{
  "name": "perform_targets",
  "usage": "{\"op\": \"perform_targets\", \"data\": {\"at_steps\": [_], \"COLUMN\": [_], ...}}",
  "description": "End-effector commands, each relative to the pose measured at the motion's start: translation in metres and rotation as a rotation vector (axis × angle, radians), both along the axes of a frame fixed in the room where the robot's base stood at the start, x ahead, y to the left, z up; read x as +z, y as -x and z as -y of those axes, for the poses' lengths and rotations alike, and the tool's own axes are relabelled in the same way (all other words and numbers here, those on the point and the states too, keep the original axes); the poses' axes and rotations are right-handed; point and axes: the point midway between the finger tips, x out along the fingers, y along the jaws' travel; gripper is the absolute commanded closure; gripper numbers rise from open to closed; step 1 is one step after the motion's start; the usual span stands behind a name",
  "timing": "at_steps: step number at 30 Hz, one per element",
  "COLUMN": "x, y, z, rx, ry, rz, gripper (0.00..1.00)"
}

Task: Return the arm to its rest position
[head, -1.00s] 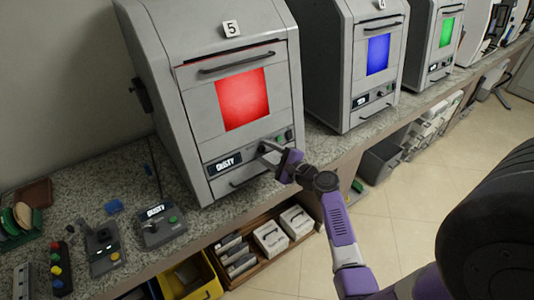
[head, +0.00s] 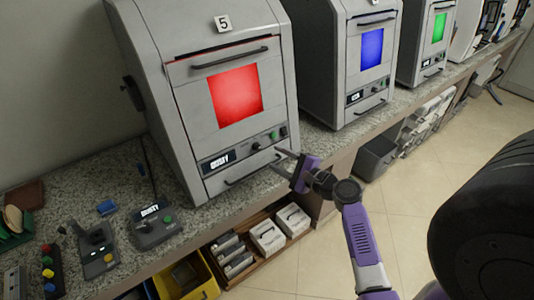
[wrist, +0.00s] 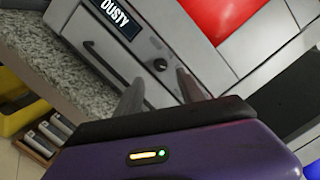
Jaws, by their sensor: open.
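My gripper (head: 283,162) is open and empty, in front of the lower right part of a grey machine (head: 184,90) marked 5. The machine has a red lit window (head: 236,96) and a small display reading DUSTY (head: 219,161). In the wrist view, my two fingers (wrist: 160,92) stand apart, with the machine's drawer handle (wrist: 98,58) and a round knob (wrist: 160,64) beyond them. My purple arm reaches up from the lower right of the head view.
More machines stand to the right, one with a blue window (head: 372,48) and one with a green window (head: 439,27). A control box (head: 155,226) sits on the speckled counter (head: 122,190). Below are a yellow bin (head: 206,290) and white boxes (head: 267,237).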

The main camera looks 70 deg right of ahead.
Motion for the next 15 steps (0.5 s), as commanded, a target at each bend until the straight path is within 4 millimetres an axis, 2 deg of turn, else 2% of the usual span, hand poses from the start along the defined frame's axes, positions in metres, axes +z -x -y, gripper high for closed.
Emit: {"op": "perform_targets", "data": {"at_steps": [11, 15], "x": [0.0, 0.006], "y": [0.0, 0.009], "z": [0.001, 0.022], "rx": [-0.003, -0.076], "ry": [0.022, 0.191], "rz": [-0.008, -0.099], "gripper": [0.54, 0.54]}}
